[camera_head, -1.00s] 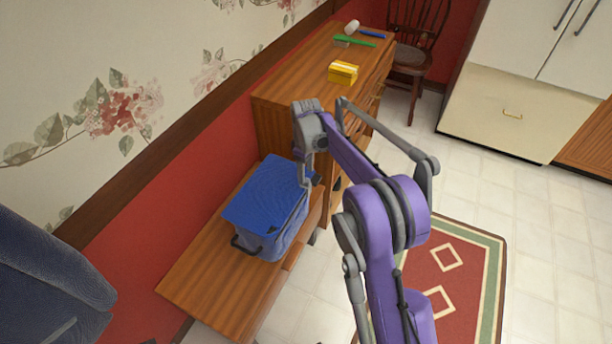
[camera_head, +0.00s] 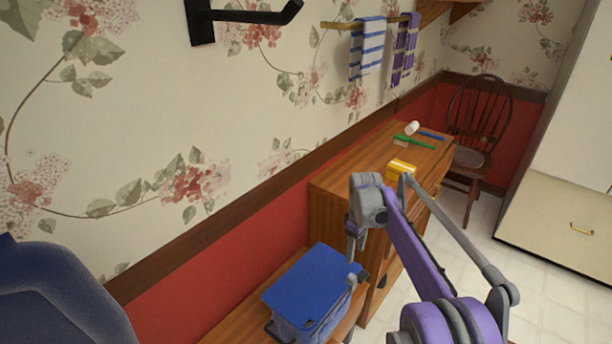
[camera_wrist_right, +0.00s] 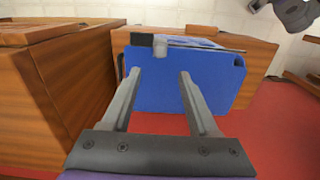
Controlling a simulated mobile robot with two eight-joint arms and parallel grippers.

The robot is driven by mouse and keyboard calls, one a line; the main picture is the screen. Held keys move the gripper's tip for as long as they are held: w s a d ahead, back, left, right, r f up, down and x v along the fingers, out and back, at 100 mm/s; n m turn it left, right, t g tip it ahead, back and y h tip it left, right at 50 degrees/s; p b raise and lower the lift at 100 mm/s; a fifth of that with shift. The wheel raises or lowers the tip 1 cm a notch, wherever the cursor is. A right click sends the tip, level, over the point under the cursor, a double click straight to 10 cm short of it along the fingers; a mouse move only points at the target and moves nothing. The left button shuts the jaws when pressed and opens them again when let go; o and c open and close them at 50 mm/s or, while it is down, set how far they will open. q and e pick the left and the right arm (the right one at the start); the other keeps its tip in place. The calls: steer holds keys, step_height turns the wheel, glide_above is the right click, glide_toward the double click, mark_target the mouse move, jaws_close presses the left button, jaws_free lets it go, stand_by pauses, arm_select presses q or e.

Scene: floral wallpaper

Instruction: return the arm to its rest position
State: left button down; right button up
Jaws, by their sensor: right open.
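My right arm, purple and grey, reaches in from the lower right of the head view. Its gripper (camera_head: 353,258) points down near the right edge of a blue-lidded cooler box (camera_head: 314,283). The lid looks closed. In the right wrist view the two grey fingers (camera_wrist_right: 160,78) are spread with nothing between them, and the blue cooler (camera_wrist_right: 190,85) lies beyond them. I cannot tell whether the fingers touch it. My left gripper is not in view.
The cooler stands on a low wooden bench (camera_head: 243,325) against the red lower wall. A taller wooden dresser (camera_head: 330,215) behind holds a yellow box (camera_head: 401,167), a green brush (camera_head: 415,142) and a white-headed mallet (camera_head: 412,128). A wooden chair (camera_head: 475,158) stands beyond. Pale floor is clear at right.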

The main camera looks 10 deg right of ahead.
steer(key=s+a+r+m+t+p, duration=0.3)
steer(key=s+a+r+p, duration=0.3)
steer(key=s+r, duration=0.7)
steer(key=s+a+f+m+t+p, duration=0.1)
steer(key=s+a+m+p, duration=0.1)
steer(key=s, duration=0.7)
steer(key=s+a+f+m+t+p, duration=0.1)
steer(key=s+a+f+m+p, duration=0.1)
steer(key=s, duration=0.7)
steer(key=shift+s+a+f, duration=0.25)
steer(key=shift+s+a, duration=0.05)
steer(key=shift+a, duration=0.3)
